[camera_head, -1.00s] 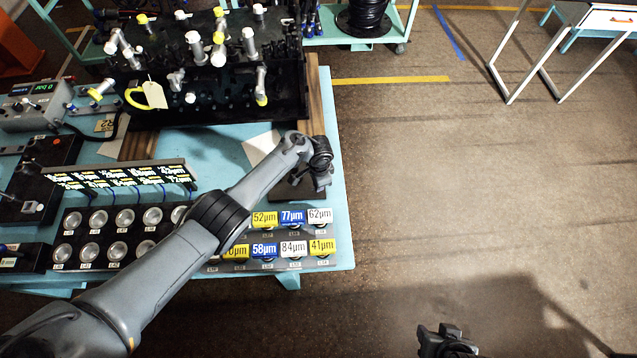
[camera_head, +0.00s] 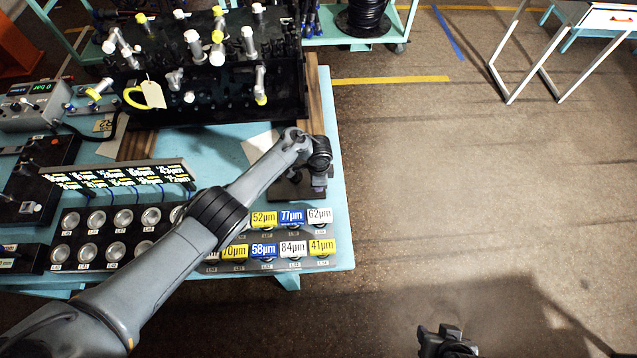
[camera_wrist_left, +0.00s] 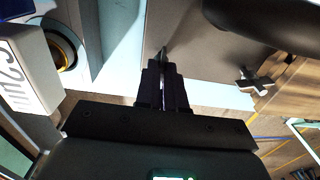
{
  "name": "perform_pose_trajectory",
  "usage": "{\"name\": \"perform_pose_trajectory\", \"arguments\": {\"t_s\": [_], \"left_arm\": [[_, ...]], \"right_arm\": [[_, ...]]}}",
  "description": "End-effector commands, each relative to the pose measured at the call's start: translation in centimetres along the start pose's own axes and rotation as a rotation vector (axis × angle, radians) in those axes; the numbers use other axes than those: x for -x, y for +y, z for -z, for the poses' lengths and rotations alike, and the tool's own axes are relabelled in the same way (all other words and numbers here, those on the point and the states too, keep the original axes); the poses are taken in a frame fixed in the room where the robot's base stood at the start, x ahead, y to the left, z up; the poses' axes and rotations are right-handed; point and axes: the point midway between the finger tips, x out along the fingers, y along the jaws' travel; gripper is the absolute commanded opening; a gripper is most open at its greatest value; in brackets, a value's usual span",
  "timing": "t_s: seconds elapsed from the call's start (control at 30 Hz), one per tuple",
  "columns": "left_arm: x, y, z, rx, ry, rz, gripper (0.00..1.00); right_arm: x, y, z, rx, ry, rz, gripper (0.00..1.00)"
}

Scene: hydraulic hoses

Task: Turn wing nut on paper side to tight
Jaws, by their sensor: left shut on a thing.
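My left gripper (camera_head: 318,183) points down over a dark block (camera_head: 287,190) at the right end of the blue table. In the left wrist view its fingers (camera_wrist_left: 162,72) are shut on a small dark, pointed piece, likely a wing nut (camera_wrist_left: 161,53), mostly hidden between the fingers. A second dark, cross-shaped wing nut (camera_wrist_left: 255,82) stands apart to the right, by the wooden strip (camera_wrist_left: 292,88). A white paper (camera_head: 261,146) lies behind my left forearm in the head view. My right gripper (camera_head: 447,340) is at the bottom edge, away from the table; its fingers are unclear.
Labelled cylinders (camera_head: 292,217) stand in rows in front of the block. A black rack (camera_head: 215,105) with several fittings stands at the back.

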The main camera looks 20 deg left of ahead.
Motion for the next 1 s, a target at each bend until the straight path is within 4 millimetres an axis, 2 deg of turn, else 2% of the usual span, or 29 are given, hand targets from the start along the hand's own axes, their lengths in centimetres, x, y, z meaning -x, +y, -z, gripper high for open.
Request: {"name": "perform_pose_trajectory", "arguments": {"t_s": [0.1, 0.13, 0.27, 0.67, 0.77, 1.0], "left_arm": [[0.1, 0.0, 0.0, -0.003, 0.0, 0.0, 0.0], [0.1, 0.0, 0.0, -0.003, 0.0, 0.0, 0.13], [0.0, 0.0, 0.0, -0.002, 0.0, 0.0, 0.33], [0.6, 0.0, 0.0, 0.0, 0.001, 0.0, 0.34], [1.7, 0.0, 0.1, -0.001, 0.002, 0.0, 0.34], [5.8, -0.1, 0.0, 0.0, 0.002, 0.002, 0.34]], "right_arm": [[0.0, 0.0, 0.0, -0.001, 0.0, 0.001, 0.43], [0.0, 0.0, 0.0, -0.001, 0.0, 0.001, 0.43], [0.0, -0.1, 0.0, -0.002, 0.0, 0.002, 0.43], [0.3, -0.1, 0.1, -0.004, 0.0, 0.003, 0.43], [0.8, -0.1, 0.3, -0.003, 0.0, 0.003, 0.43], [2.4, 0.0, 0.8, -0.003, 0.0, 0.003, 0.43]]}}
